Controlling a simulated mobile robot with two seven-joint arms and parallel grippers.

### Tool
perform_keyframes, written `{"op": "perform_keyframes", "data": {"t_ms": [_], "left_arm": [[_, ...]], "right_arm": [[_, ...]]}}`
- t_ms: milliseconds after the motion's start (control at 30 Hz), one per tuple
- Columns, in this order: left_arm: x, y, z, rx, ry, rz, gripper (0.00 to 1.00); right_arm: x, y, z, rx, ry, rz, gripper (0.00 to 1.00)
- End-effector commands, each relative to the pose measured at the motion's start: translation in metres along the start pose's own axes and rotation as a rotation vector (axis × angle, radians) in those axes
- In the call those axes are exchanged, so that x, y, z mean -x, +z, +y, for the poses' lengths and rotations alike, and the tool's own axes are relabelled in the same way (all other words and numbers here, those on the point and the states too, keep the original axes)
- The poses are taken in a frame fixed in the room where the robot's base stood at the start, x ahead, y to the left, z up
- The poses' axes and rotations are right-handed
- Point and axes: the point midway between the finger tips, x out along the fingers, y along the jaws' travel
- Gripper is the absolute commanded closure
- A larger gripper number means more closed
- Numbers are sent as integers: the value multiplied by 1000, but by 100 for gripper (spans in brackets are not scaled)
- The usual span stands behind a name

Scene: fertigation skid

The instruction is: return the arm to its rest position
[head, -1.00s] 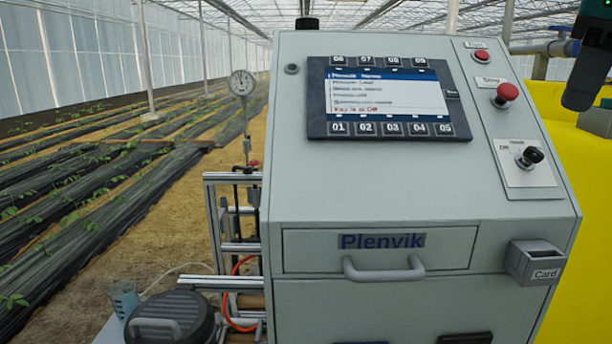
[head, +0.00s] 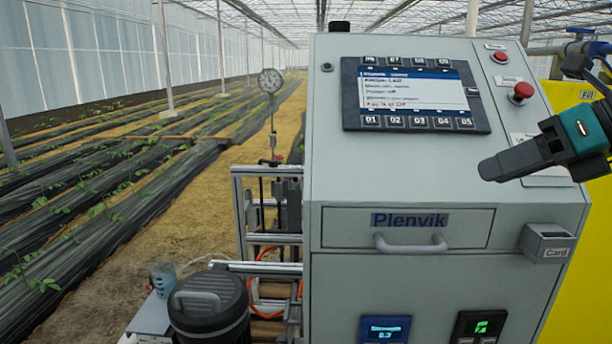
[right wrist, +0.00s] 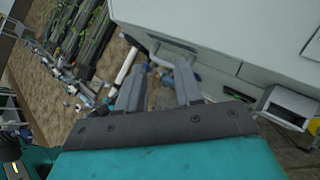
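My right gripper (head: 490,170) reaches in from the right edge in the head view, in front of the control cabinet (head: 340,180) and right of its screen. It hides the key switch. In the right wrist view its two grey fingers (right wrist: 160,85) stand apart with nothing between them, so it is open and empty. The grey cabinet and its drawer handle (right wrist: 175,52) lie beyond the fingers there. My left gripper is in neither view.
The cabinet has a menu screen (head: 415,90), a red button (head: 522,91), a drawer handle (head: 410,243) and a card holder (head: 547,243). A dark lidded canister (head: 208,305) and a blue cup (head: 163,278) stand at lower left. A yellow tank (head: 575,270) is behind at right.

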Motion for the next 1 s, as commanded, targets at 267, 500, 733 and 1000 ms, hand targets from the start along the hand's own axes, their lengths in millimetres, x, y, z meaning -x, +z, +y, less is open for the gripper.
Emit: {"op": "perform_keyframes", "data": {"t_ms": [267,500,733,1000], "left_arm": [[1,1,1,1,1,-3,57],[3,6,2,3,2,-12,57],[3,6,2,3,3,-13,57],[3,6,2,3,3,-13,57]], "right_arm": [[-40,-21,-28,-571,264,-481,65],[-58,-66,-74,-1104,297,-805,65],[-84,-160,-109,-1693,170,-1039,65],[-126,-309,-80,-2412,-205,-1114,65]]}}
